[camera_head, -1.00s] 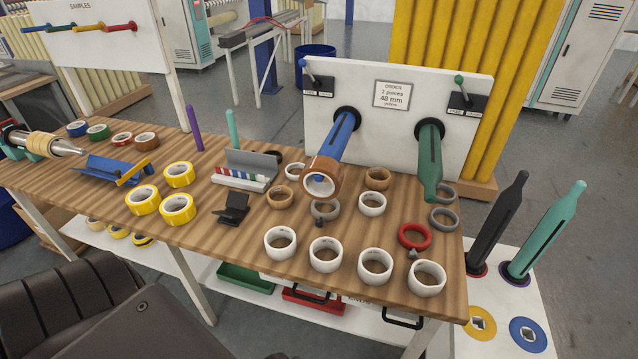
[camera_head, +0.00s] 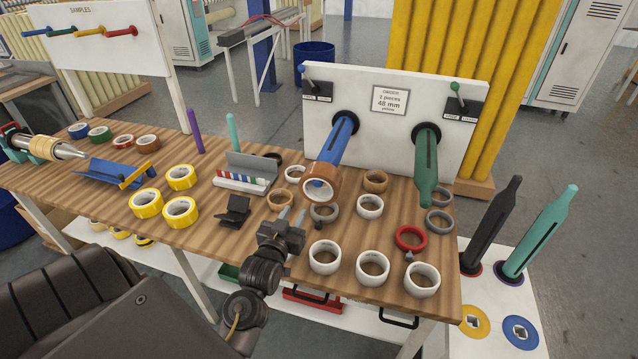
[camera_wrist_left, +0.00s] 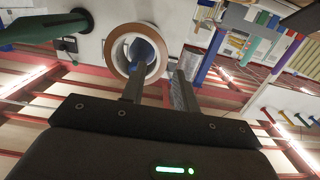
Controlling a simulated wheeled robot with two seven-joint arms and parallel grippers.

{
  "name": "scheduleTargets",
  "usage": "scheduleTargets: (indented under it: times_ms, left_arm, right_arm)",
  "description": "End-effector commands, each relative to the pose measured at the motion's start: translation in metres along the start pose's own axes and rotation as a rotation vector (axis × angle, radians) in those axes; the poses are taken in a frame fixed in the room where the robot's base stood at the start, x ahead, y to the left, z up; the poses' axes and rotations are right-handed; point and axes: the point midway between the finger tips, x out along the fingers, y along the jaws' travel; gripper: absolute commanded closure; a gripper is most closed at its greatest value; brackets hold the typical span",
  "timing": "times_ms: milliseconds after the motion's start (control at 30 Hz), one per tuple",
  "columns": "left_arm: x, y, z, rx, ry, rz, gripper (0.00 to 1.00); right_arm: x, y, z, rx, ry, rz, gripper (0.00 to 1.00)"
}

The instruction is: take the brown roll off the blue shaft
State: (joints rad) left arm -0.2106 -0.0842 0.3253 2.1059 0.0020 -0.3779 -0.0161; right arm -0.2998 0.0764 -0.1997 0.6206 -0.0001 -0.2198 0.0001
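The brown roll (camera_head: 322,182) sits around the front end of the blue shaft (camera_head: 338,139), which sticks out of the white panel. My left gripper (camera_head: 291,215) is in front of the panel, to the lower left of the roll and apart from it. Its two fingers are spread with nothing between them. In the left wrist view the brown roll (camera_wrist_left: 116,45) shows end-on just beyond my left fingertips (camera_wrist_left: 158,75), with the blue shaft (camera_wrist_left: 150,51) inside its opening. My right gripper is not in view.
A green shaft (camera_head: 426,166) stands out of the panel to the right. White rings (camera_head: 323,257), a red ring (camera_head: 410,239) and grey rings stand on the wooden table. Yellow tape rolls (camera_head: 180,212) and a black stand (camera_head: 234,211) are on the left.

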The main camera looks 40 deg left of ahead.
Motion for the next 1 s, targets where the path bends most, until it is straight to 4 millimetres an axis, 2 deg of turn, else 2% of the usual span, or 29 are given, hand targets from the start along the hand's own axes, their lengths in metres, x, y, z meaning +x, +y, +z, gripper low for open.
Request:
scheduleTargets:
  times_ms: [100,267,600,867,1000]
  left_arm:
    - [0.005,-0.008,-0.011,-0.012,0.06,-0.026,0.7]
    - [0.009,-0.009,-0.014,-0.014,0.073,-0.03,0.7]
    - [0.055,-0.011,-0.018,-0.013,0.07,-0.031,0.7]
    - [0.064,-0.011,-0.018,-0.013,0.07,-0.03,0.7]
    - [0.081,-0.01,-0.025,-0.014,0.069,-0.029,0.7]
  right_arm:
    - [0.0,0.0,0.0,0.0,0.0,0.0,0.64]
    - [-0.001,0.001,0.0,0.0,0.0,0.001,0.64]
    - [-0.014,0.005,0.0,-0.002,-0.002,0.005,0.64]
    - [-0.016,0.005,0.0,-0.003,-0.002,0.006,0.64]
    - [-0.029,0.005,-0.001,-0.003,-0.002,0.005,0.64]
